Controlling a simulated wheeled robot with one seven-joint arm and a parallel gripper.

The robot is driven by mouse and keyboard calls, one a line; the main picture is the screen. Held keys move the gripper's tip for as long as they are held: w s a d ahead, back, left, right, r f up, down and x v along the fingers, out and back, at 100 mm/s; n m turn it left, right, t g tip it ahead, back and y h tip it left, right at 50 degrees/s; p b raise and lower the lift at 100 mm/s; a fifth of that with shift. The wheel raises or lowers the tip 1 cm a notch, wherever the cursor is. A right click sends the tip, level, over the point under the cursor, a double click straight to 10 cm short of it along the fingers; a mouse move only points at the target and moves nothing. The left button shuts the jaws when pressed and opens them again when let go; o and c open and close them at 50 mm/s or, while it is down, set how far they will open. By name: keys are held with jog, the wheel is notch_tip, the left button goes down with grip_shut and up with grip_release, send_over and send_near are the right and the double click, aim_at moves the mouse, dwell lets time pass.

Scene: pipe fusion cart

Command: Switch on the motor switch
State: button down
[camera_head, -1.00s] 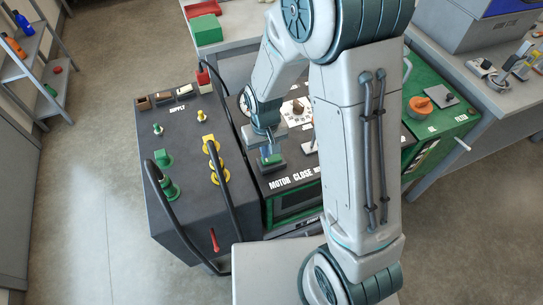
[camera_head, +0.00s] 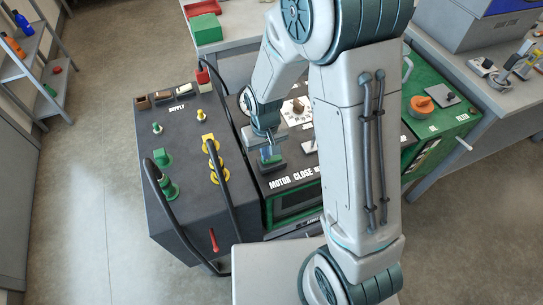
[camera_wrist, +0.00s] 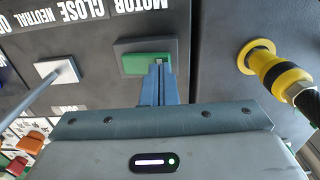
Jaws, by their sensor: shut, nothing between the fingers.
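The motor switch (camera_wrist: 133,63) is a green rocker in a dark grey frame, beside the white MOTOR label, in the wrist view. My gripper (camera_wrist: 160,66) is shut and empty, with its blue fingertips over the right part of the green rocker. I cannot tell for sure whether the tips touch it. In the head view my gripper (camera_head: 269,154) is over the switch (camera_head: 272,165) at the front left of the black panel and mostly hides it.
A yellow connector (camera_wrist: 275,68) with a hose is at the right. The dark supply box (camera_head: 190,190) with black cables stands left of the panel in the head view.

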jog(key=shift+f+b, duration=0.45)
jog(key=shift+f, duration=0.1)
jog(key=shift+r, duration=0.1)
jog(key=shift+r+p, duration=2.5)
jog(key=shift+r, duration=1)
jog(key=s+d+r+m+t, duration=0.1)
jog(key=s+d+r, duration=0.5)
jog(key=r, duration=0.3)
jog(key=s+d+r+m+t, duration=0.2)
jog(key=s+d+r, duration=0.4)
jog(key=r, duration=0.4)
jog(key=shift+s+r+t, duration=0.3)
jog(key=shift+s, duration=0.1)
